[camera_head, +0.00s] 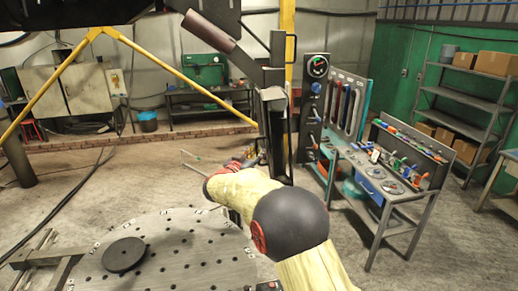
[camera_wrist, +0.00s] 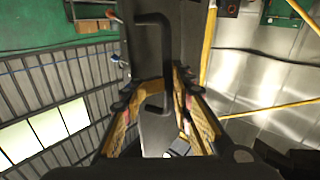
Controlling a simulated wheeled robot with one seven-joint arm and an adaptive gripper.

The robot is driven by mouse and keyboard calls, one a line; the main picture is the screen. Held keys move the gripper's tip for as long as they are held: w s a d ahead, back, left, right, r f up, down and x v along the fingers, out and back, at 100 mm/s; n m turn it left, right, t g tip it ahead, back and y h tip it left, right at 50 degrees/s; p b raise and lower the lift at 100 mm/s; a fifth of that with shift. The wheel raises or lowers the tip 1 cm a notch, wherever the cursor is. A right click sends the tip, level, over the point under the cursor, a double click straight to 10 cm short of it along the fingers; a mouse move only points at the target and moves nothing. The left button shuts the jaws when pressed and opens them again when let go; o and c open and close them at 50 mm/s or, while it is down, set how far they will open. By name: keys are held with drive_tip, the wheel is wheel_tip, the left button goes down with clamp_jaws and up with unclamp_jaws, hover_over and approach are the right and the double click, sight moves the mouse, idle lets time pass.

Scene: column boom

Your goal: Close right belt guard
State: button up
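A dark grey narrow panel, which looks like the belt guard, fills the middle of the wrist view (camera_wrist: 136,55). A black bent handle (camera_wrist: 153,20) stands out from its face. My gripper (camera_wrist: 155,82) is open, with its fingers apart on either side of the handle's lower part. The handle lies nearer the right finger, and I cannot tell whether it touches. In the head view my gripper (camera_head: 246,163) is small beside the foot of the dark column (camera_head: 275,125), partly hidden by my yellow-sleeved arm. Whether the guard stands open is unclear there.
A round perforated table (camera_head: 185,250) with a black disc (camera_head: 124,255) lies at the front left. A control panel (camera_head: 314,100) and a tool bench (camera_head: 385,180) stand right of the column. Yellow struts (camera_head: 180,75) slope behind. Floor at the left is partly clear, with cables.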

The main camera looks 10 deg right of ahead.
drive_tip(key=shift+w+d, duration=0.2)
drive_tip(key=shift+w, duration=0.4)
drive_tip(key=shift+s+r, duration=0.1)
drive_tip(key=shift+o, duration=0.3)
drive_tip(key=c, duration=0.4)
drive_tip(key=shift+f, duration=0.2)
clamp_jaws()
